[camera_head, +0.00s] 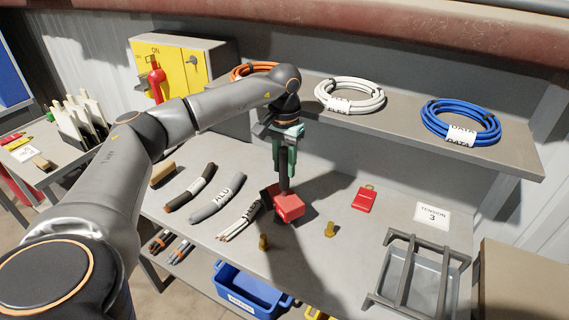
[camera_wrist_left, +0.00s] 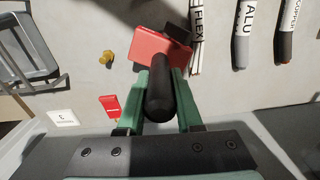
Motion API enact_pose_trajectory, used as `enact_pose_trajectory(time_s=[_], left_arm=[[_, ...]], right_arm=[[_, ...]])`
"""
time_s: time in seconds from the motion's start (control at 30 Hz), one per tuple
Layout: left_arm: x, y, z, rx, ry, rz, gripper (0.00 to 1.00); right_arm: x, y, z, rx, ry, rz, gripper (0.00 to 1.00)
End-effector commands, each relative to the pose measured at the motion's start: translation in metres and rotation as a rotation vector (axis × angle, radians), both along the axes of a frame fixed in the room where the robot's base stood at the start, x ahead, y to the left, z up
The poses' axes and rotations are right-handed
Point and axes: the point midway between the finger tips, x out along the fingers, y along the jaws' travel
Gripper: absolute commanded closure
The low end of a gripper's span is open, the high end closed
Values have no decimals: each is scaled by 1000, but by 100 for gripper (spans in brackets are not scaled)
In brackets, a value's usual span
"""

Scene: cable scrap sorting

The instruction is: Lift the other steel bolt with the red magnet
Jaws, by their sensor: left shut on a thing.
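My left gripper (camera_head: 284,178) is shut on the black upright handle (camera_wrist_left: 160,95) of the red magnet (camera_head: 289,207). The magnet's red block also shows in the left wrist view (camera_wrist_left: 160,50), with a dark part at its edge. The block is at or just above the bench top; I cannot tell whether it touches. One yellowish bolt (camera_head: 263,242) stands in front of the magnet, to its left. Another yellowish bolt (camera_head: 329,229) stands to its right and also shows in the left wrist view (camera_wrist_left: 106,57). Both are apart from the magnet. My right gripper is out of view.
Cable pieces (camera_head: 216,199) lie left of the magnet. A red tag (camera_head: 365,198), a TENSION 3 card (camera_head: 431,216) and a grey tray with bars (camera_head: 380,292) are to the right. A shelf (camera_head: 400,135) with cable coils hangs behind. A blue bin (camera_head: 240,290) is below the front edge.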

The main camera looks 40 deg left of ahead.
Motion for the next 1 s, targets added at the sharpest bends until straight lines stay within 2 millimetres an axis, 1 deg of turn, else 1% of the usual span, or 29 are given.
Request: enact_pose_trajectory(time_s=[0.03, 1.0], left_arm=[[2, 0, 3, -2, -9, 0, 100], [2, 0, -2, -3, -8, 0, 100]], right_arm=[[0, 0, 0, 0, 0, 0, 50], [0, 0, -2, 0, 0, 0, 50]])
